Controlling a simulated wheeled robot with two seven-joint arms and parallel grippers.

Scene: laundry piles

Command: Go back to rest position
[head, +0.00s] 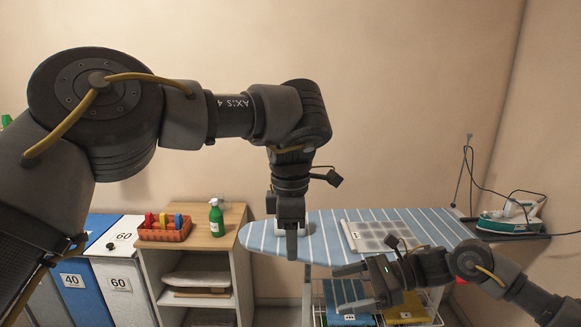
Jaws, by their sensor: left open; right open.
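My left arm comes in from the left and bends down at the middle of the head view. My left gripper (291,238) points down in front of the left part of the ironing board; its finger gap is hard to see from this side. My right gripper (347,288) reaches in from the lower right, its fingers pointing left and apart, with nothing between them. It shows in front of the near edge of the ironing board (437,228). The board has a blue cover with white stripes. I see no cloth in either gripper.
A grey panel with dark squares (385,236) lies on the board. An iron (513,215) rests at the right end. At left are a wooden shelf (233,215), a red basket (165,231), a green spray bottle (216,219) and numbered bins (122,285). A wire basket stands below the board.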

